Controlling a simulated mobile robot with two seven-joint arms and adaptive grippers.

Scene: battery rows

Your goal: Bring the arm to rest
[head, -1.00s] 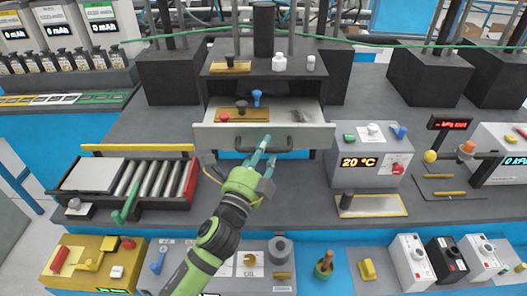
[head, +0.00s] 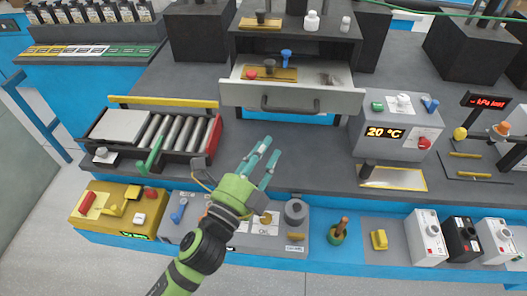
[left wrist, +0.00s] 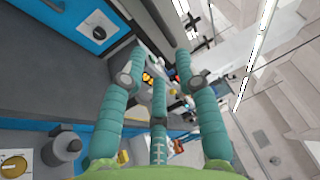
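My left gripper (head: 262,158) is green with teal fingers and comes in from the bottom of the head view. Its fingers are spread and nothing is between them. It hangs over the front part of the grey bench (head: 300,155), below and apart from the open drawer (head: 290,97). My right gripper is in neither view.
A roller conveyor (head: 165,135) stands left of the gripper, and a grey box reading 20 °C (head: 385,133) stands to its right. Control panels, including a yellow one (head: 120,207), line the bench's lower front. Open floor (head: 60,170) shows at left.

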